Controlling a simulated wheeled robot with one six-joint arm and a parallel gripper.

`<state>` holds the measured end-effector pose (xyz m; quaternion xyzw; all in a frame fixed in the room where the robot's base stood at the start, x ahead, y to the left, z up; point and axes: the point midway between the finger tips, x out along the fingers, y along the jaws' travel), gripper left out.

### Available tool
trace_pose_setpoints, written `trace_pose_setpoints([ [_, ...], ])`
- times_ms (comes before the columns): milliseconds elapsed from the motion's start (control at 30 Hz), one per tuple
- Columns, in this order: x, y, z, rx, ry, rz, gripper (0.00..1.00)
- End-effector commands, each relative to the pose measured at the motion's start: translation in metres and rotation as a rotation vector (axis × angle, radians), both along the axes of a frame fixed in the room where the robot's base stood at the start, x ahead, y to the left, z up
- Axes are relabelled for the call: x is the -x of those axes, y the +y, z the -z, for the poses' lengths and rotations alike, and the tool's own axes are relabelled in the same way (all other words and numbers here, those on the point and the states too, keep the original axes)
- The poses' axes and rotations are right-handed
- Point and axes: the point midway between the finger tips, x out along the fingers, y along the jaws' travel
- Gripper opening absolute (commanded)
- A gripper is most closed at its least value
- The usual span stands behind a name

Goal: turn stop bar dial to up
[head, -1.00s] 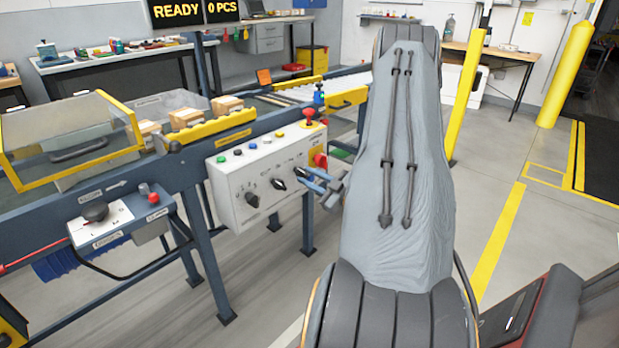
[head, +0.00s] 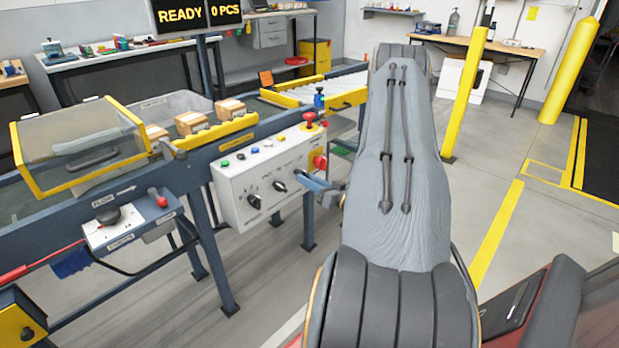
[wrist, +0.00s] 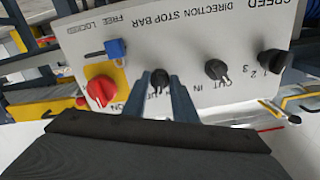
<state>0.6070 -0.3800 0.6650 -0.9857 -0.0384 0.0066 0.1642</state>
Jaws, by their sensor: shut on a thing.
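The stop bar dial (wrist: 160,77) is a small black knob on the white control panel. It shows in the wrist view, where the lettering is upside down, under the words STOP BAR. My gripper (wrist: 164,86) has its two blue-grey fingers at the dial, one on each side, and is shut on it. The fingers partly cover the dial and the marks near it, so I cannot read its setting surely. In the head view my gripper (head: 308,181) is at the right part of the panel (head: 233,206) and hides this dial.
The direction dial (wrist: 217,70) and speed dial (wrist: 271,61) are beside it. A red rotary switch (wrist: 101,91) and a blue part (wrist: 116,48) are on the other side. A red emergency button (head: 309,118) tops the panel.

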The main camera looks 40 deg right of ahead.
Motion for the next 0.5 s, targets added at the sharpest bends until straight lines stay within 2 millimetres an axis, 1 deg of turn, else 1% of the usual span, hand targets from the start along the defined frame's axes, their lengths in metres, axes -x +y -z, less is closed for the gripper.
trace_pose_setpoints([
  [200, 0.0003, 0.001, -0.0005, -0.123, 0.01, -0.001, 0.03],
  [500, 0.0, 0.0009, -0.0004, -0.2, 0.015, -0.001, 0.03],
])
